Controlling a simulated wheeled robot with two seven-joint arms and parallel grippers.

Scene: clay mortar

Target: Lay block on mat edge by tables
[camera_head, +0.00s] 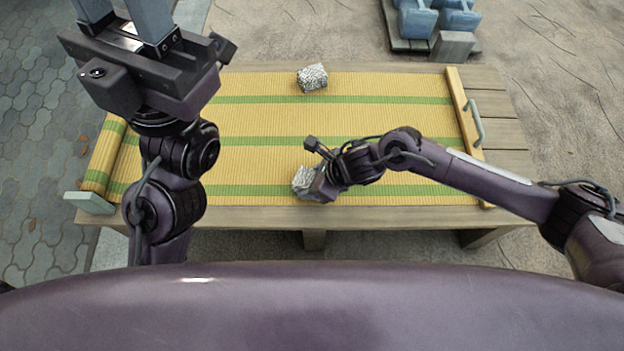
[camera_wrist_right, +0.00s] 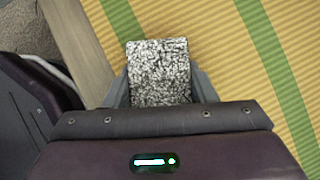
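A yellow mat with green stripes (camera_head: 400,118) covers most of a wooden table (camera_head: 400,216). One black-and-white speckled block (camera_head: 312,77) lies near the mat's far edge. A second speckled block (camera_head: 303,180) is at the near edge, partly hidden by my right gripper (camera_head: 312,187). In the right wrist view this block (camera_wrist_right: 159,72) sits between the two fingers, which appear to touch both its sides. Whether it rests on the mat or hangs just above it I cannot tell. My left gripper (camera_head: 122,15) is raised at the upper left, fingers apart and empty.
A wooden bar with a grey handle (camera_head: 467,130) lies along the mat's right end. The mat's left end (camera_head: 103,160) looks rolled, beside a pale grey piece (camera_head: 89,202). Blue objects (camera_head: 430,18) stand on a pallet beyond the table. The mat's middle is clear.

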